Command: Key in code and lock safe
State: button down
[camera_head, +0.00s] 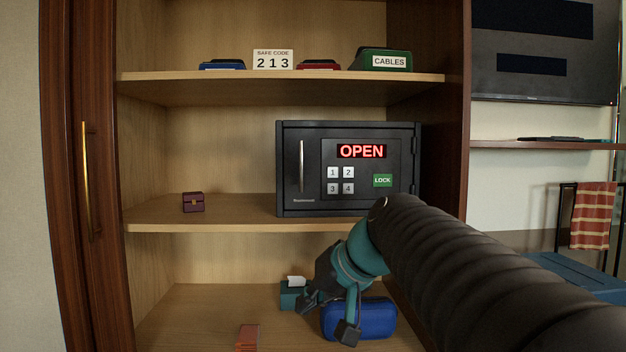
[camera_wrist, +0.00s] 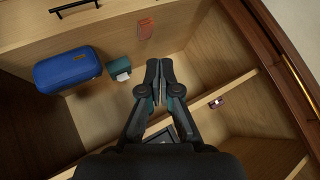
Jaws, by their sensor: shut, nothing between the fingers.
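The black safe (camera_head: 311,140) stands on the middle shelf with its door against the body. Its red display (camera_head: 361,151) reads OPEN. Below it are white keys 1, 2, 3 and 4 (camera_head: 340,181) and a green LOCK button (camera_head: 382,180). A card (camera_head: 273,60) on the top shelf reads SAFE CODE 213. My gripper (camera_head: 312,298) is below and in front of the safe, in front of the bottom shelf, apart from the keypad. In the wrist view my gripper (camera_wrist: 160,72) has its fingers together and empty. The keypad is not visible there.
A small dark red box (camera_head: 193,202) sits left of the safe. A blue case (camera_head: 372,318), a teal tissue box (camera_head: 290,296) and an orange-brown item (camera_head: 248,338) are on the bottom shelf. The middle shelf's front edge (camera_head: 200,227) lies above my gripper.

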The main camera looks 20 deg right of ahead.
aim_at(348, 172)
jog(key=w+d+r+t+y+b, duration=0.2)
jog(key=w+d+r+t+y, duration=0.2)
jog(key=w+d+r, duration=1)
notch_tip(348, 172, up, 4)
jog(key=d+t, duration=0.2)
jog(key=shift+d+r+n, duration=0.2)
jog(key=shift+d+n, duration=0.1)
jog(key=shift+w, duration=0.1)
jog(key=shift+w+d+p, duration=0.4)
jog(key=shift+w+p, duration=0.55)
jog(key=shift+w, duration=0.45)
jog(key=shift+w+d+p, duration=0.4)
jog(key=shift+w+p, duration=0.5)
jog(key=shift+w, duration=0.5)
jog(key=shift+w+d+p, duration=0.4)
jog(key=shift+w+p, duration=0.55)
jog(key=shift+w, duration=0.45)
jog(key=shift+w, duration=0.1)
jog(key=shift+w+d, duration=0.15)
jog(key=shift+w, duration=0.1)
